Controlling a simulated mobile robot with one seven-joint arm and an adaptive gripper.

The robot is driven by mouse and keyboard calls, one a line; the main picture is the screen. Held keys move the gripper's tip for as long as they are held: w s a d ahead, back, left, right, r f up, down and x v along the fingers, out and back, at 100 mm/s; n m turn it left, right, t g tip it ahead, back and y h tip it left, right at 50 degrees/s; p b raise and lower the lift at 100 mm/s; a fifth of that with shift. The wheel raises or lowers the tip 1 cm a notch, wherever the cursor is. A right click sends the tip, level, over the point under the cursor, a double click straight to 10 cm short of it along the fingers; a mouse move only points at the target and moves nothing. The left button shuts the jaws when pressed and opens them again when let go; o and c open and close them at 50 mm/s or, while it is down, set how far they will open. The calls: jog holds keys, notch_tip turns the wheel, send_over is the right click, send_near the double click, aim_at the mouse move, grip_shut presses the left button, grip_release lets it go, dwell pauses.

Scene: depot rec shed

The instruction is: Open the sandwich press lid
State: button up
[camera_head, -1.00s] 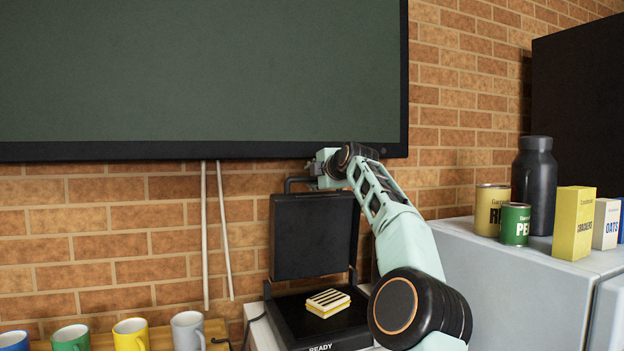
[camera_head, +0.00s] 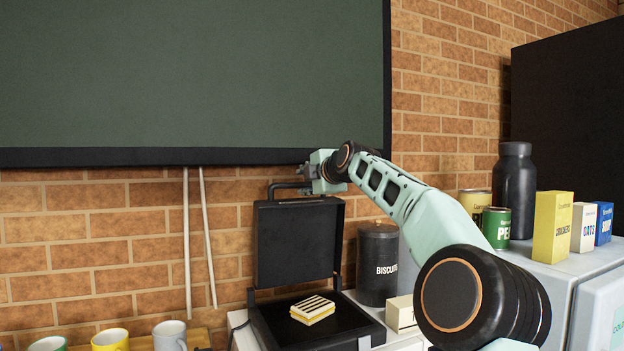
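The black sandwich press has its lid (camera_head: 298,240) standing open, about upright, at the back of its base (camera_head: 350,326). A toasted sandwich with dark stripes (camera_head: 312,309) lies on the lower plate. The lid's bar handle (camera_head: 284,185) sticks up from the lid's top edge. My gripper (camera_head: 306,172) is at the right end of this handle, just above the lid's top right corner. Its fingers are small and dark here, so I cannot tell whether they touch the handle or how far apart they are.
A black biscuits tin (camera_head: 377,265) and a cream box (camera_head: 402,313) stand right of the press. Several mugs, including a yellow one (camera_head: 111,341), stand at the lower left. A dark board (camera_head: 190,75) hangs just above my gripper. Cans and boxes stand on the grey appliance (camera_head: 545,262).

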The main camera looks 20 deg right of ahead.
jog(key=shift+s+a+r, duration=0.1)
jog(key=shift+s+r, duration=0.1)
jog(key=shift+s, duration=0.65)
jog(key=shift+s+d+r, duration=0.1)
jog(key=shift+s+r, duration=0.05)
jog(key=shift+s, duration=0.7)
jog(key=shift+s+a+r, duration=0.1)
jog(key=shift+s+r, duration=0.1)
jog(key=shift+s, duration=0.65)
